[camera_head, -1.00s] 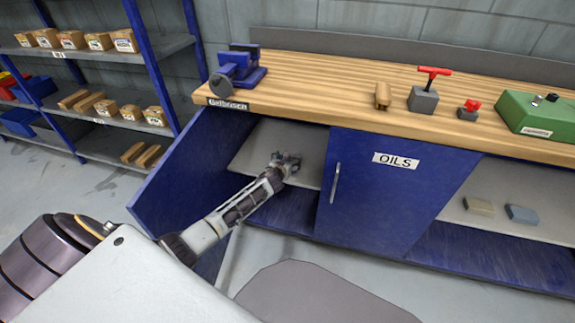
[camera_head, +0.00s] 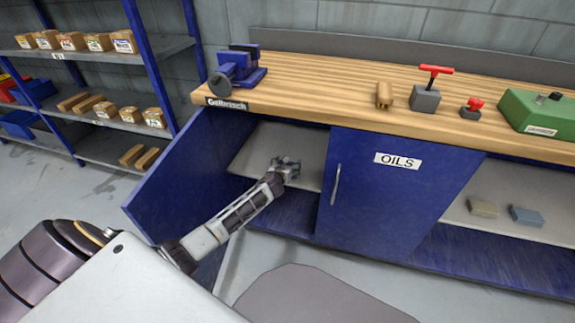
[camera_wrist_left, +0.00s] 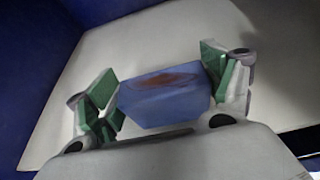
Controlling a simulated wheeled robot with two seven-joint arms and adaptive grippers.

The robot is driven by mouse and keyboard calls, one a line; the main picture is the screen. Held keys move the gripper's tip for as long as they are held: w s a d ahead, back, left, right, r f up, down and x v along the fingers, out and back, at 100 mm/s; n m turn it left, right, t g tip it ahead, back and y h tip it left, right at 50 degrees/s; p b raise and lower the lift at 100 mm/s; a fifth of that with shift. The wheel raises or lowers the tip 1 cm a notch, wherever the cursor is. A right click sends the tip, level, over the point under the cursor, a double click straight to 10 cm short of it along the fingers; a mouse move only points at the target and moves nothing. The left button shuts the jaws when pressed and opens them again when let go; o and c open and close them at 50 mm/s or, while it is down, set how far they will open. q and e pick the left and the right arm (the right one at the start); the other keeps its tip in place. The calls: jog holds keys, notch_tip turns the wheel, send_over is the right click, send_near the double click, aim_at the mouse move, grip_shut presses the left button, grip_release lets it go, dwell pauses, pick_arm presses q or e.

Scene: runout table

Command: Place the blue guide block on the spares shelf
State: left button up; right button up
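The blue guide block (camera_wrist_left: 165,97), with a rusty brown patch on top, sits between the green-padded fingers of my left gripper (camera_wrist_left: 165,92) in the left wrist view. The pads appear to touch it on both sides, so the gripper looks shut on it. In the head view my left gripper (camera_head: 287,165) reaches into the open left bay of the bench, over a pale grey shelf (camera_head: 250,155). The block cannot be made out there. I cannot tell whether its underside touches the shelf. No label reading spares is visible. My right gripper is out of view.
A blue open door (camera_head: 175,185) stands left of my arm. A shut door labelled OILS (camera_head: 375,205) is to the right. Beyond it, a tan block (camera_head: 483,207) and a blue-grey block (camera_head: 526,216) lie on another shelf. The wooden bench top (camera_head: 330,95) overhangs the bay.

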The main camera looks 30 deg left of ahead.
pick_arm(q)
jog(key=o, duration=0.3)
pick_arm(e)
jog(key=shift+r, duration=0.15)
pick_arm(q)
jog(key=shift+r, duration=0.15)
jog(key=shift+p+v, duration=0.8)
jog(key=shift+v, duration=1.1)
jog(key=p+v, duration=0.2)
jog(key=v, duration=0.6)
jog(key=shift+p, duration=0.3)
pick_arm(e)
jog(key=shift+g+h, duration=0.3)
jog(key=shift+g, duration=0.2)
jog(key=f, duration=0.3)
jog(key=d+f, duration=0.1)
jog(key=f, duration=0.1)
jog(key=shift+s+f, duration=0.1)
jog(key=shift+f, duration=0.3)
pick_arm(q)
jog(key=shift+s, duration=0.1)
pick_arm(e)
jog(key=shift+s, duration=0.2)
